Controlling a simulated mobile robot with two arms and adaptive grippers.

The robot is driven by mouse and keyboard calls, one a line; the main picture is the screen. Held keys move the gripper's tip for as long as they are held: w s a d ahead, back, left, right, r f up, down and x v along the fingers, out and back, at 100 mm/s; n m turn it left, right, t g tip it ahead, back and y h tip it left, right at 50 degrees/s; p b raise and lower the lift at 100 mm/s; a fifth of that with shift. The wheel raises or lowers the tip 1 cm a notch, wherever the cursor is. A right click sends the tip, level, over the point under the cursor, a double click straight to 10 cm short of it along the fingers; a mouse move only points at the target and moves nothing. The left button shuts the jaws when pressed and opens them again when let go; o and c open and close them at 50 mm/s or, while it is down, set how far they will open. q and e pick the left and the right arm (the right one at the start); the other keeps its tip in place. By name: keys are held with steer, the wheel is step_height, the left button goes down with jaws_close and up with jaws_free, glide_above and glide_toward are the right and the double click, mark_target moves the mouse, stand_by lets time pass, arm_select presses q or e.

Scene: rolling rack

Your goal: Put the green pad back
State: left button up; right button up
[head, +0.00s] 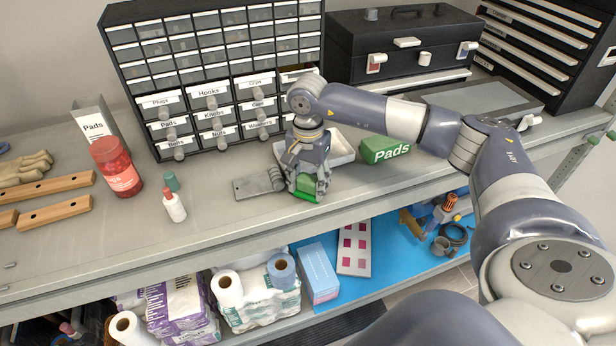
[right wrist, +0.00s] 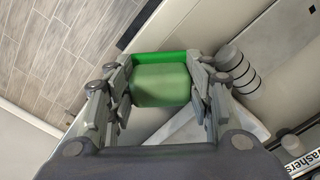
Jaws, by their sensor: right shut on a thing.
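My right gripper (head: 309,190) is shut on the green pad (head: 307,183), low over the front part of the workbench. In the right wrist view the pad (right wrist: 160,85) is a rounded green block between the two fingers (right wrist: 163,98), with a brighter green strip along its far side. I cannot tell whether it touches the bench. A green box marked "Pads" (head: 384,151) stands right of the gripper. My left gripper is not in view.
A white tray (head: 343,151) lies behind the gripper, partly hidden by my arm. A grey hinge (head: 258,185) lies just left of it. A black toolbox (head: 398,45) is behind.

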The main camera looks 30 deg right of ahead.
mark_target(308, 180)
steer(key=shift+f, duration=0.1)
steer(key=o, duration=0.9)
steer(key=shift+o, duration=0.2)
steer(key=shift+r, duration=0.2)
steer(key=shift+r+b, duration=0.25)
steer(key=shift+b, duration=0.1)
step_height(308, 180, up, 11)
steer(key=b, duration=0.3)
steer(key=shift+r+b, duration=0.2)
steer(key=shift+b, duration=0.2)
